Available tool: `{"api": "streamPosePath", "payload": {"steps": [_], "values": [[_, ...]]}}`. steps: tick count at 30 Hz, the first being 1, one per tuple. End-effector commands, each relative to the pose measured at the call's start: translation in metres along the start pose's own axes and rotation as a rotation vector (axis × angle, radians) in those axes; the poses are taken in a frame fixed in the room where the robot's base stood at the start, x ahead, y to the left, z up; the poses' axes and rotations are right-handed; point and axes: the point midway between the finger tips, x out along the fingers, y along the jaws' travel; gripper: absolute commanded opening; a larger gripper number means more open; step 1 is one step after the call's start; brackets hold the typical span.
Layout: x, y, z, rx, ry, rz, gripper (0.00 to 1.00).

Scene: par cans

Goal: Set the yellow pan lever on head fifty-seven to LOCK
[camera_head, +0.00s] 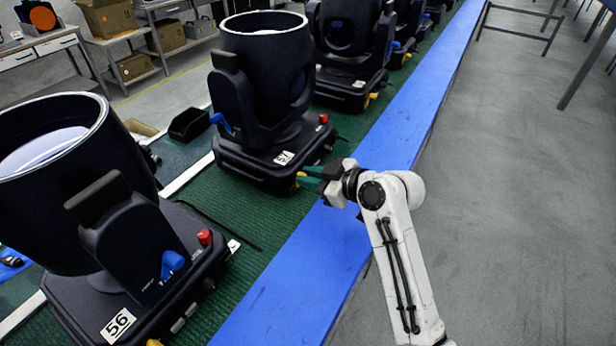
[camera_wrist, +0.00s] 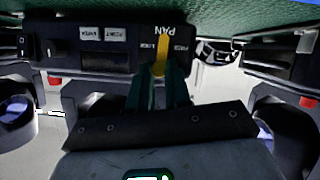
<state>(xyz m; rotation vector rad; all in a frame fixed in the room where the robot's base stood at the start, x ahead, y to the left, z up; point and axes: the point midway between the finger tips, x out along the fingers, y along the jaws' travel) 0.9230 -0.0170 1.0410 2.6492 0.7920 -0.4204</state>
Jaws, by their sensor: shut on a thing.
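Head fifty-seven (camera_head: 262,100) is a black moving-head light on the green mat, with a white 57 label on its base. In the wrist view, the lever (camera_wrist: 163,44) stands under the upside-down PAN lettering, between two small side labels that are hard to read. The green fingers of my gripper (camera_wrist: 160,78) are shut on the lever. I cannot tell surely which label it points to.
Head fifty-six (camera_head: 100,220) stands at the front left, with a black cable lying beside it. More heads (camera_head: 350,45) line up behind. A blue strip (camera_head: 300,275) edges the mat. Open grey floor (camera_head: 530,200) lies to the right.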

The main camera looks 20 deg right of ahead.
Motion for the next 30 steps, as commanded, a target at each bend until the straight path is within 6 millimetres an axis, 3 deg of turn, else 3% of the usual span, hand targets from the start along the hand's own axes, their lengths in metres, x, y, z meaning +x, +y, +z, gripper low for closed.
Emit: {"api": "streamPosePath", "payload": {"steps": [15, 30], "values": [[0.002, 0.016, 0.006, 0.346, 0.0, -0.141, 0.0], [0.003, 0.018, 0.01, 0.432, -0.001, -0.177, 0.0]]}}
